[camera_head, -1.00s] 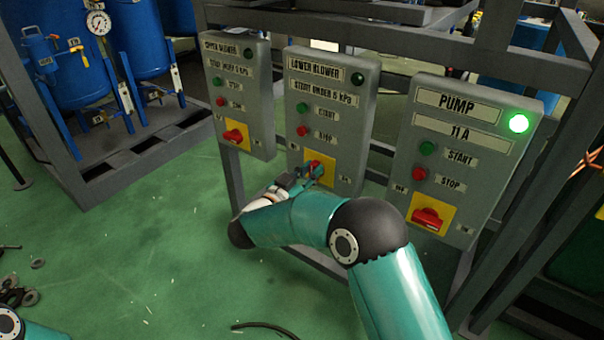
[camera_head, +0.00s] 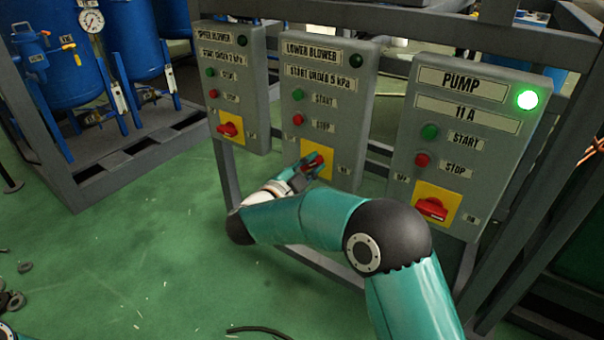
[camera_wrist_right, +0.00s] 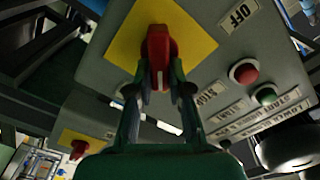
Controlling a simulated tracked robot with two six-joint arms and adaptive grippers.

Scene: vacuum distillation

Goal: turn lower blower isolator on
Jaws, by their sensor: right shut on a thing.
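The lower blower panel (camera_head: 322,75) is the middle grey box in the head view, with a dark green lamp (camera_head: 357,60). Its isolator is a red knob (camera_wrist_right: 158,45) on a yellow plate (camera_wrist_right: 195,42). In the head view the knob (camera_head: 311,161) is partly hidden by my right gripper (camera_head: 308,171). In the right wrist view my right gripper (camera_wrist_right: 161,80) is shut on the knob, one finger on each side. A white mark shows on the knob's near end. The OFF label (camera_wrist_right: 238,15) is beside the plate. My left gripper is not in view.
The pump panel (camera_head: 460,120), with a lit green lamp (camera_head: 527,100), stands to the right. Another blower panel (camera_head: 232,85) stands to the left. Start and stop buttons sit above each isolator. A grey frame surrounds the panels. Green floor (camera_head: 150,250) is open at left.

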